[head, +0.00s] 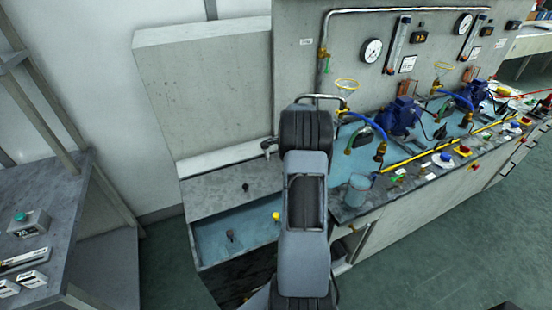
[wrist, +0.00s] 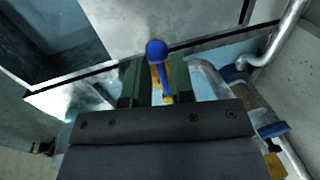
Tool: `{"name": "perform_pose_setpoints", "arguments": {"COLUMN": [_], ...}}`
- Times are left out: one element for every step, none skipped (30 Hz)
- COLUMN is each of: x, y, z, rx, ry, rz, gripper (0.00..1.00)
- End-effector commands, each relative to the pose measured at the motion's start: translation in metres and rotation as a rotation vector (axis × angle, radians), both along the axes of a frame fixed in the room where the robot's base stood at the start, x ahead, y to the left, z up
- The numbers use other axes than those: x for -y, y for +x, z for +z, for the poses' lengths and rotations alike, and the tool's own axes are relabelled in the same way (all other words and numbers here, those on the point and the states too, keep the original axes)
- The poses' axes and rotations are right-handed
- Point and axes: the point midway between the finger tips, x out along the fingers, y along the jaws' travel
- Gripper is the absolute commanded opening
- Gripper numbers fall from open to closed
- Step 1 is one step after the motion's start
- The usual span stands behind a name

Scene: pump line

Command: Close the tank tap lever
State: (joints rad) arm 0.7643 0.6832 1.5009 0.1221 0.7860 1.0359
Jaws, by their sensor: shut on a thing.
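In the wrist view, the blue lever with a round knob (wrist: 156,49) stands between the two green fingers of my gripper (wrist: 156,82). The gripper is shut on the lever's stem, and the knob sticks out past the fingertips. A yellow part shows below the stem between the fingers; the rest of the tap is hidden by my gripper. In the head view my own arm covers the gripper and the lever.
In the head view, an open blue-lined basin (head: 255,240) lies left of my arm. To the right, a bench holds blue pumps (head: 400,115), hoses and a clear beaker (head: 358,190). A grey table (head: 40,225) stands at left. Floor at lower right is clear.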

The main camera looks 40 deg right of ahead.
Motion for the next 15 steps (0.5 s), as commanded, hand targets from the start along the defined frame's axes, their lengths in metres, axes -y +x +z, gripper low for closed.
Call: {"name": "perform_pose_setpoints", "arguments": {"x": [0.0022,0.0026,0.0029,0.0029,0.0029,0.0028,0.0027,0.0027,0.0026,0.0026,0.0024,0.0021,0.0019,0.0016,0.0013], "y": [-0.0008,-0.0011,-0.0013,-0.0012,-0.0012,-0.001,-0.0009,-0.0008,-0.0007,-0.0005,-0.0003,-0.0002,0.0,0.0001,0.0003], "z": [0.0006,0.0007,0.0006,0.0007,0.0007,0.0007,0.0008,0.0008,0.0008,0.001,0.001,0.0009,0.0008,0.0008,0.0006], "rx": [0.002,0.002,0.002,0.002,0.002,0.003,0.003,0.003,0.002,0.003,0.003,0.003,0.002,0.002,0.002], "ry": [-0.001,0.0,-0.001,-0.001,-0.001,-0.002,-0.002,-0.002,-0.003,-0.003,-0.003,-0.003,-0.002,-0.002,-0.003], "rz": [-0.01,-0.012,-0.013,-0.012,-0.012,-0.011,-0.011,-0.01,-0.011,-0.01,-0.01,-0.009,-0.007,-0.007,-0.006], "gripper": [0.0,0.0,0.0,0.0,0.0,0.0,0.0,0.0,0.0,0.25,0.28,0.32,0.35,0.36,0.36]}}
